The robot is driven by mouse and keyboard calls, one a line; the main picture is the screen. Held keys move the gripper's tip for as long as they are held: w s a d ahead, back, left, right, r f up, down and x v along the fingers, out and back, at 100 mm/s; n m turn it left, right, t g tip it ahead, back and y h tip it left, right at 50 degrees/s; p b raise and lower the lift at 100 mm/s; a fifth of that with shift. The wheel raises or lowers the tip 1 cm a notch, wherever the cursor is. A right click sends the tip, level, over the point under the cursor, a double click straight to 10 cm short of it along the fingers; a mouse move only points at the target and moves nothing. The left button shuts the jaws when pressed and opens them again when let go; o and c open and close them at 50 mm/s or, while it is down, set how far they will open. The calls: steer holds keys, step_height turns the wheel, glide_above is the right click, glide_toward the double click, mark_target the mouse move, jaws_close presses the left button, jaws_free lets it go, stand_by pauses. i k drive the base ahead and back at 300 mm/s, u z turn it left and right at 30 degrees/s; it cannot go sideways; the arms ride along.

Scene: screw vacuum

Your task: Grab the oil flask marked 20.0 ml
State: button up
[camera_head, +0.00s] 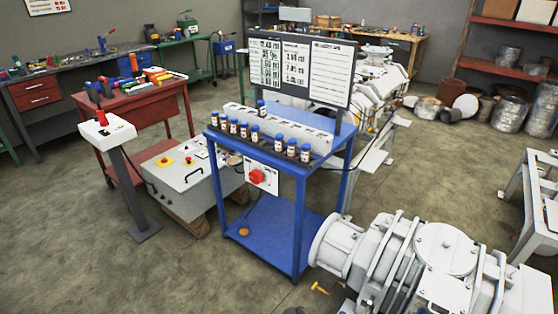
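Several small oil flasks with orange-brown bodies, white labels and dark blue caps stand upright in a row along the front of the blue stand (345,165). The row has a left group, with one flask (233,126) near its middle, and a right group, with one flask (292,148) in its middle. A gap separates the groups. One more flask (261,107) stands farther back, by the grey slotted block (285,126). The label marks are too small to read, so I cannot tell which flask is marked 20.0 ml. My gripper is not in view.
A board with printed sheets (302,68) rises behind the flasks. A red switch (257,176) is on the stand's front. A control pedestal (125,180) and grey box (185,177) stand left, a large white machine (425,260) right. The front-left floor is clear.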

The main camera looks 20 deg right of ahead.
mark_target(292, 150)
steer(key=u, duration=0.3)
steer(key=k, duration=0.85)
steer(key=u, duration=0.8)
steer(key=i, duration=2.15)
steer(key=z, duration=0.45)
